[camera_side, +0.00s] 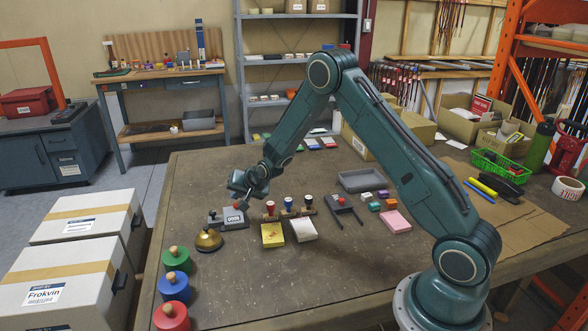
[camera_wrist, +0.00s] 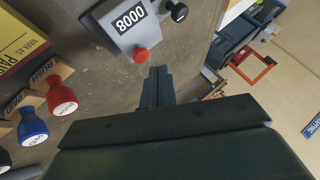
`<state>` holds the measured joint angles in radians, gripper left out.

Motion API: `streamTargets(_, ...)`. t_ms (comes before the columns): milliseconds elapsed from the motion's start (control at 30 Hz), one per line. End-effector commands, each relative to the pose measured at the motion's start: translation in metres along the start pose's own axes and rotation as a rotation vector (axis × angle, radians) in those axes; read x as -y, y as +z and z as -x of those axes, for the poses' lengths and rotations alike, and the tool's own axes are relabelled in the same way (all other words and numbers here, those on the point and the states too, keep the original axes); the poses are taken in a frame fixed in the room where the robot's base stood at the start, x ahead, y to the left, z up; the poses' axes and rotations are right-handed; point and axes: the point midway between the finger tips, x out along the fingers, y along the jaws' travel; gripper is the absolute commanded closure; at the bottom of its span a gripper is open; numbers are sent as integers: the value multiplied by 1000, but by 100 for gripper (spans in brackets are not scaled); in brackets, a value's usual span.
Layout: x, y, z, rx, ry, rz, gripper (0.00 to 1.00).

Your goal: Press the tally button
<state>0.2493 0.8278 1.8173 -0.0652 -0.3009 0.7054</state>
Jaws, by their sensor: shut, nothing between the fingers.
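The tally counter (camera_wrist: 122,28) is a grey box with a white digit display, a red button (camera_wrist: 141,55) and a black knob (camera_wrist: 179,12). In the side view the counter (camera_side: 226,218) sits on the table under the end of my arm. My gripper (camera_wrist: 158,73) is shut and empty. In the wrist view its fingertips show just below and to the right of the red button, with a small gap in the picture. In the side view my gripper (camera_side: 241,201) is above the counter's back edge; I cannot tell its exact height over the button.
A brass bell (camera_side: 208,240) stands in front of the counter. A rack of stamps (camera_side: 288,207) is to its right, with a yellow pad (camera_side: 272,235) and a white pad (camera_side: 303,229) before it. Green, blue and red knobbed pots line the left table edge. The front middle is clear.

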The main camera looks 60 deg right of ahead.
Motion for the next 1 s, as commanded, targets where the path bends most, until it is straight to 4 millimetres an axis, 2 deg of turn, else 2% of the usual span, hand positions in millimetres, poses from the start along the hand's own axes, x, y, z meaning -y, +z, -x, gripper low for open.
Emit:
streamTargets(600,21,-22,29,-1,-1,0,100)
streamTargets(1000,23,-23,32,0,0,0,100)
